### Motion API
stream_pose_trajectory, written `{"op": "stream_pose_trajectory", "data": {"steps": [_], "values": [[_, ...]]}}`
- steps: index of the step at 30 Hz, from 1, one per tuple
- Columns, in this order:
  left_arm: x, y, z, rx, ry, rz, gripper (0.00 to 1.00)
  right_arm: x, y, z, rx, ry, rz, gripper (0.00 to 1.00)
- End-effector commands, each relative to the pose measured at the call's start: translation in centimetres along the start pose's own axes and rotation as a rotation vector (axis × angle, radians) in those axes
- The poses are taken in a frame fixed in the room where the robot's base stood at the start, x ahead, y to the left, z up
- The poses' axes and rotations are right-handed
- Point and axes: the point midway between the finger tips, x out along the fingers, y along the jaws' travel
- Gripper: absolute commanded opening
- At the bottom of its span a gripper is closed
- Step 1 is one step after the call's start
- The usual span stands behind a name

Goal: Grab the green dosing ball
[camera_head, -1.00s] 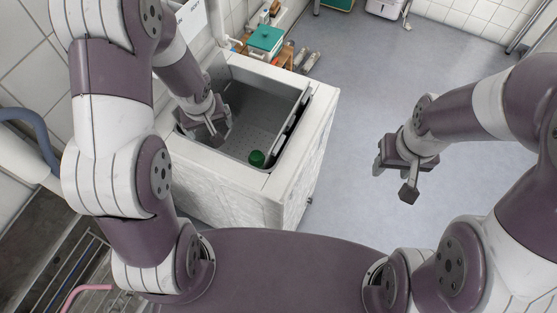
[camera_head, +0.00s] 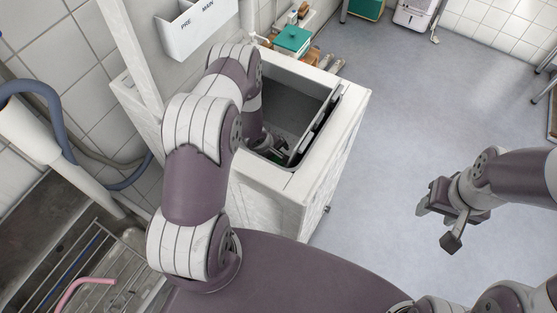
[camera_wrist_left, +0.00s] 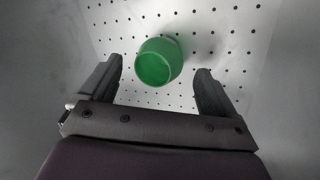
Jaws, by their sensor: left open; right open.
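The green dosing ball (camera_wrist_left: 158,62) lies on the perforated floor inside the washer drum in the left wrist view. My left gripper (camera_wrist_left: 160,80) is open, reaching down into the drum, with one finger to each side of the ball in the picture. I cannot tell whether the fingers touch it; a gap shows on both sides. My right gripper (camera_head: 437,222) is open and empty over the floor to the right.
The top-loading washer (camera_head: 335,150) has narrow drum walls close around my left arm. A white holder marked PRE and MAIN (camera_head: 200,28) hangs above. A teal-lidded box (camera_head: 292,39) stands behind. A metal rack sink (camera_head: 75,270) is at lower left.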

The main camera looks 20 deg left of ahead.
Motion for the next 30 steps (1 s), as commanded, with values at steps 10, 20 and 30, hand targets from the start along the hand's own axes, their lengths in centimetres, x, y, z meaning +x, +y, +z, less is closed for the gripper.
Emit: {"op": "stream_pose_trajectory", "data": {"steps": [10,20,30], "values": [[2.8,0.1,0.1,0.0,0.001,-0.001,0.9,0.4,0.0,0.1,0.0,0.0,0.0,0.51],[2.8,0.1,0.1,0.001,0.001,-0.001,0.31,0.4,0.0,0.1,0.0,0.0,0.0,0.51],[1.4,0.7,0.0,0.001,0.002,0.0,0.31,0.1,0.0,0.0,0.0,0.0,0.0,0.51]]}}
